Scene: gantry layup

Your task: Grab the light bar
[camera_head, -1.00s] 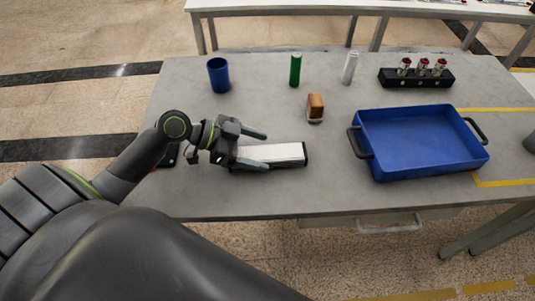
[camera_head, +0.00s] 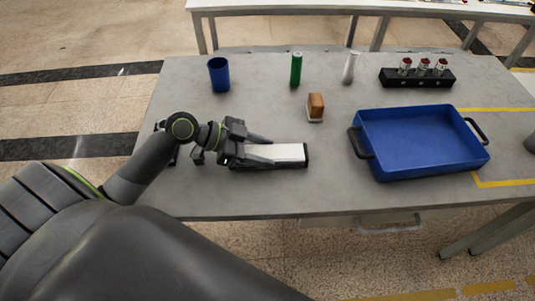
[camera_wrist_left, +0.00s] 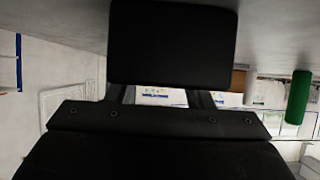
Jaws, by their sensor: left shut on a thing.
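The light bar (camera_head: 289,153) is a white bar with dark ends, lying on the grey table left of centre in the head view. My left gripper (camera_head: 268,152) is shut on it, with its fingers along the bar's left part. The bar's left end is largely hidden by the gripper. In the left wrist view the bar's dark end (camera_wrist_left: 173,42) fills the top middle, in front of the fingers. My right gripper is not in view.
A blue tray (camera_head: 367,171) with dark handles stands to the right. Behind are a blue cup (camera_head: 219,75), a green cylinder (camera_head: 296,70), a white cylinder (camera_head: 349,68) and a black rack (camera_head: 416,80) with red-topped items. A brown block (camera_head: 316,106) stands just behind the bar.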

